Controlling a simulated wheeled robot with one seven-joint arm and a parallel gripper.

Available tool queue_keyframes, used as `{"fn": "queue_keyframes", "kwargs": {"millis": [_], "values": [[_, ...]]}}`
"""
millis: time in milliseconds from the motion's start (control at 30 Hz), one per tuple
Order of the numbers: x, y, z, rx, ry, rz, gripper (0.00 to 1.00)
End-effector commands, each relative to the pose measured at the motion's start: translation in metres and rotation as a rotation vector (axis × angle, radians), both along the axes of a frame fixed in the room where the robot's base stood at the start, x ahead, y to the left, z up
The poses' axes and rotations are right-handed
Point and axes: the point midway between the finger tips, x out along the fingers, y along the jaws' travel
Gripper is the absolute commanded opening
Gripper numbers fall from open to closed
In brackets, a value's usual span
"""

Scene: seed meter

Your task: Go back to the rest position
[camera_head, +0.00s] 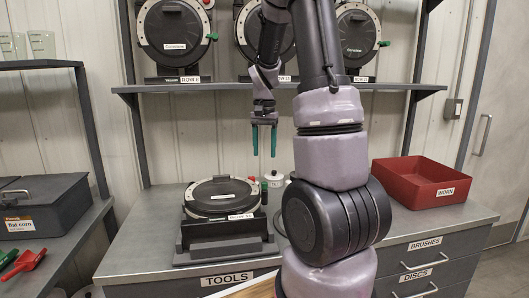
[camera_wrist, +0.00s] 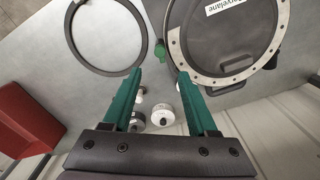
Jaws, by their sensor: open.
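My gripper (camera_head: 264,141) hangs with its green fingers pointing down above the back of the workbench, between the seed meter and the red bin. In the wrist view my gripper (camera_wrist: 165,97) is open, with nothing between its fingertips. The seed meter (camera_head: 222,196), a round black unit with a pale rim, sits on a dark stand on the bench. It also shows at the top right of the wrist view (camera_wrist: 235,75). My arm hides part of the bench.
A red bin (camera_head: 424,181) labelled WORN stands on the bench at right. Small white-topped items (camera_head: 273,178) stand behind the meter. A shelf (camera_head: 398,87) with several round units runs above. In the wrist view a dark ring (camera_wrist: 74,50) lies on the bench. A grey box (camera_head: 44,205) stands at left.

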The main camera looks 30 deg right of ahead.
Motion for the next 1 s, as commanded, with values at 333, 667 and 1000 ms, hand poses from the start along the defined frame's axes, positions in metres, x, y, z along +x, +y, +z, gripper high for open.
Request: {"fn": "queue_keyframes", "kwargs": {"millis": [333,667,1000], "values": [[-0.002,0.004,0.007,0.005,-0.015,0.007,0.58],[-0.057,0.063,0.095,0.059,-0.252,0.141,0.58],[-0.148,0.122,0.157,0.068,-0.529,0.319,0.58]]}}
